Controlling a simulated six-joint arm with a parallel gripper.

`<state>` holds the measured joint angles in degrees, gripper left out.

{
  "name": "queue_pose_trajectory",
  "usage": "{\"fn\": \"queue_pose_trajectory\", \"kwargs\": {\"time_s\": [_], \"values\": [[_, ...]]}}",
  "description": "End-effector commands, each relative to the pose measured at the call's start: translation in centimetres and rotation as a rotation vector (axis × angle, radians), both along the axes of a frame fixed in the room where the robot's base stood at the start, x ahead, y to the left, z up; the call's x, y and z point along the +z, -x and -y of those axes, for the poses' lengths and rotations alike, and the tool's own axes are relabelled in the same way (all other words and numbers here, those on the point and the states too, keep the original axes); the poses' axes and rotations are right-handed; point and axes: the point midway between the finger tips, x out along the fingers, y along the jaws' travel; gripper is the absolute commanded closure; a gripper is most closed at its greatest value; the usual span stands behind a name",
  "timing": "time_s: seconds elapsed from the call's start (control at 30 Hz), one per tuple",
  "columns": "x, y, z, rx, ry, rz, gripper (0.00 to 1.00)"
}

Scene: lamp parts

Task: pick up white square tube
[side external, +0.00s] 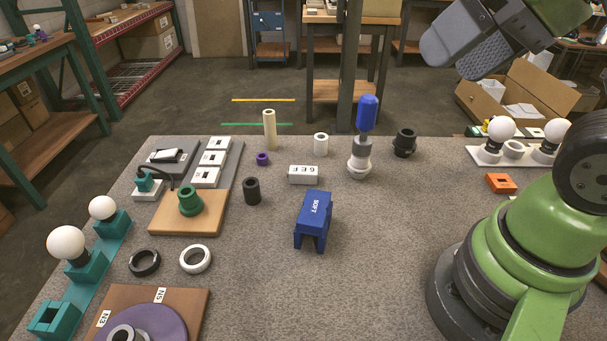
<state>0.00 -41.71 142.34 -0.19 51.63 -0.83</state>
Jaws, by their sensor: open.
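A white, square-sided block (304,175) with dark lettering lies on the grey table, left of centre, and is the closest match to the white square tube. Any hollow through it cannot be made out. A short white round tube (321,144) stands upright just behind it. My gripper (452,58) is at the upper right, raised high above the table and well away from the white block. Its dark grey fingers point down and left, open, with nothing seen between them.
A blue block (314,219) stands in front of the white block. A black tube (252,191) and purple ring (262,159) are to its left. The table (390,235) is clear at centre right.

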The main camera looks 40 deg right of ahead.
Motion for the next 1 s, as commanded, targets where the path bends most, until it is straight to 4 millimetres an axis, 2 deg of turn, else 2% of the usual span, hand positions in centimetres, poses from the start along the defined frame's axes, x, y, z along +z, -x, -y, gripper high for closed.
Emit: {"fn": "queue_pose_trajectory", "kwargs": {"time_s": [0.13, 0.27, 0.47, 0.57, 0.73, 0.9, 1.0], "values": [[0.4, -2.5, 0.2, 0.071, 0.064, -0.049, 0.38], [0.2, -6.6, 0.6, 0.192, 0.158, -0.115, 0.38], [-2.5, -13.3, 1.2, 0.407, 0.290, -0.218, 0.38], [-4.9, -16.4, 1.6, 0.521, 0.345, -0.271, 0.38], [-10.7, -20.8, 2.2, 0.724, 0.420, -0.358, 0.38], [-16.8, -23.4, 2.7, 0.906, 0.466, -0.425, 0.38], [-19.4, -24.0, 2.9, 0.980, 0.481, -0.449, 0.38]]}}
